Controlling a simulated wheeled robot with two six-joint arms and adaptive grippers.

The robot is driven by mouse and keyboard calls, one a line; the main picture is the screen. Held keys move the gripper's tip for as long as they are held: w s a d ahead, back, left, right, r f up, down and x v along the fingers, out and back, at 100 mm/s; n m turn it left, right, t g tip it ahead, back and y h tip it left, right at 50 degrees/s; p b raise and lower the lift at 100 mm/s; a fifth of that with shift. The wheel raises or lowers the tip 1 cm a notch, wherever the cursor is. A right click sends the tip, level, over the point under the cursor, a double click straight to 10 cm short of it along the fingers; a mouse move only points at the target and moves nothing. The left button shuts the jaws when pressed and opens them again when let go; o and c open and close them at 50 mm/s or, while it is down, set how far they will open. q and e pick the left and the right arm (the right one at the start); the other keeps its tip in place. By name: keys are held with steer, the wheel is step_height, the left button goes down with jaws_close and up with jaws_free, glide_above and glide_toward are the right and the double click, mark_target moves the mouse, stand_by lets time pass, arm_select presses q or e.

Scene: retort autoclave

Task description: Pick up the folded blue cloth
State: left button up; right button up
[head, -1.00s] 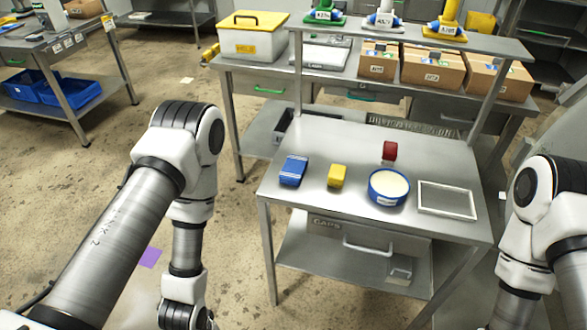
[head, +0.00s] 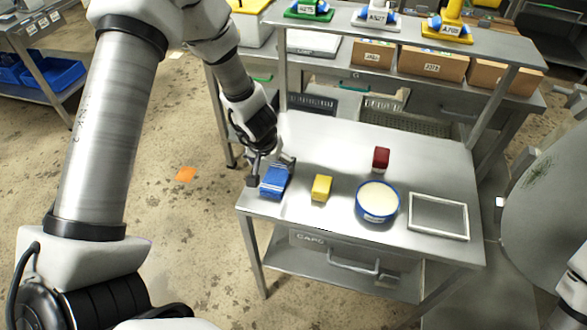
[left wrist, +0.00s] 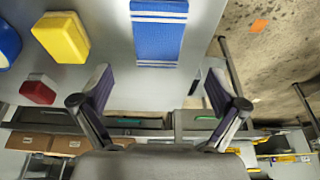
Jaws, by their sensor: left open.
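The folded blue cloth (head: 275,181) with white stripes lies near the left edge of the steel table (head: 330,145) in the head view. In the left wrist view the cloth (left wrist: 158,38) lies ahead of the fingertips, between the lines of the two fingers. My left gripper (head: 268,172) is open and empty, just above the cloth's far end in the head view; it also shows in the left wrist view (left wrist: 158,92). Its fingers look apart from the cloth, though the exact height is hard to tell. My right gripper is out of view.
A yellow block (head: 321,188), a red block (head: 381,158), a blue round tub (head: 377,202) and a white-rimmed frame (head: 438,216) stand to the right on the table. A raised shelf with cardboard boxes (head: 432,64) is behind. Floor is open left of the table.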

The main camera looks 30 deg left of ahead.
mark_target(277, 176)
arm_select(q)
steer(key=shift+s+f+b, duration=0.2)
steer(key=shift+f+b, duration=0.3)
steer(key=shift+f, duration=0.7)
steer(key=b+x, duration=0.1)
steer(key=x, duration=0.1)
steer(key=w+b+x, duration=0.1)
steer(key=x, duration=0.1)
steer(key=shift+d+f, duration=0.2)
steer(key=shift+f, duration=0.05)
steer(key=shift+a+r, duration=0.1)
steer(key=shift+r, duration=0.05)
steer(key=shift+s, duration=0.2)
steer(key=c, duration=1.2)
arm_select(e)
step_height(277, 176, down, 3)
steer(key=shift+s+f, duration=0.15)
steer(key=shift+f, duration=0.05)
arm_select(q)
steer(key=shift+r, duration=0.15)
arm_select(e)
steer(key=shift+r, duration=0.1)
